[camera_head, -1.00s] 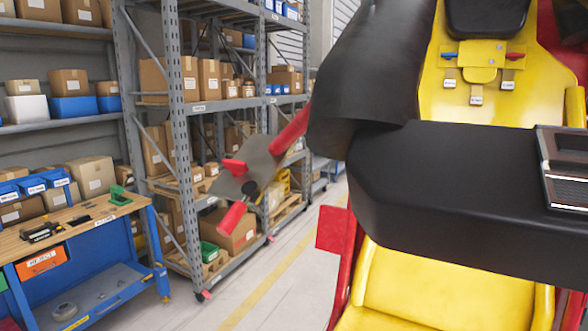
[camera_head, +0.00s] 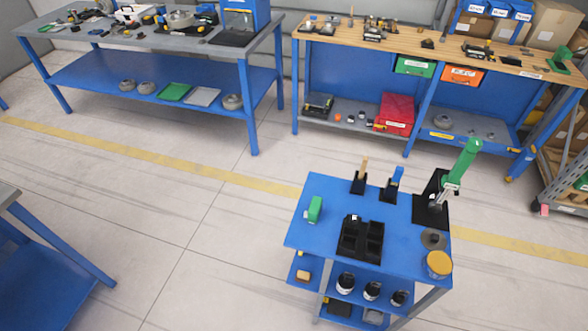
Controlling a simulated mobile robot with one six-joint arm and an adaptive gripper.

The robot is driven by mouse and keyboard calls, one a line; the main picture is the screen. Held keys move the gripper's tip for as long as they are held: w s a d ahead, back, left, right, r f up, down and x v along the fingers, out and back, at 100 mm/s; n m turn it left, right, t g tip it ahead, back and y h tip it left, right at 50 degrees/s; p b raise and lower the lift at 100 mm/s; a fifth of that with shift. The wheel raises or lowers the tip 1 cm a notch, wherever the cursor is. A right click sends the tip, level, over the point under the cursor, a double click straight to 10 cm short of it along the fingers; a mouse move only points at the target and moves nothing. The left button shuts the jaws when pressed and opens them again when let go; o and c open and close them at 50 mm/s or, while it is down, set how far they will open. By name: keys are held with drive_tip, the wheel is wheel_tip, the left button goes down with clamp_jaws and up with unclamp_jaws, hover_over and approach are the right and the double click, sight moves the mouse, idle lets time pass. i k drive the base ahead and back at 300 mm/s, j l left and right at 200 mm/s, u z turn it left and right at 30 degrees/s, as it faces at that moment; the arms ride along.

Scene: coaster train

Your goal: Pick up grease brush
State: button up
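A small blue cart (camera_head: 312,237) stands at the lower right of the head view. At its far edge, an upright tool with a tan handle (camera_head: 363,170) and one with a blue handle (camera_head: 395,178) stand in black holders. Either may be the grease brush; their lower ends are hidden, so I cannot tell which. A round tin with a yellow-orange lid (camera_head: 439,263) sits at the cart's right corner. My gripper is not in view.
The cart also bears a green tool on a black base (camera_head: 431,212), a black tray (camera_head: 350,236) and a green block (camera_head: 315,209). Jars (camera_head: 345,283) stand on its shelf. Workbenches (camera_head: 330,36) line the back. Open floor (camera_head: 215,240) lies left of the cart.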

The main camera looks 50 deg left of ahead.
sight(365, 159)
drive_tip(key=u, duration=1.4)
drive_tip(key=z, duration=3.55)
drive_tip(key=u, duration=3.55)
drive_tip(key=i, duration=0.8)
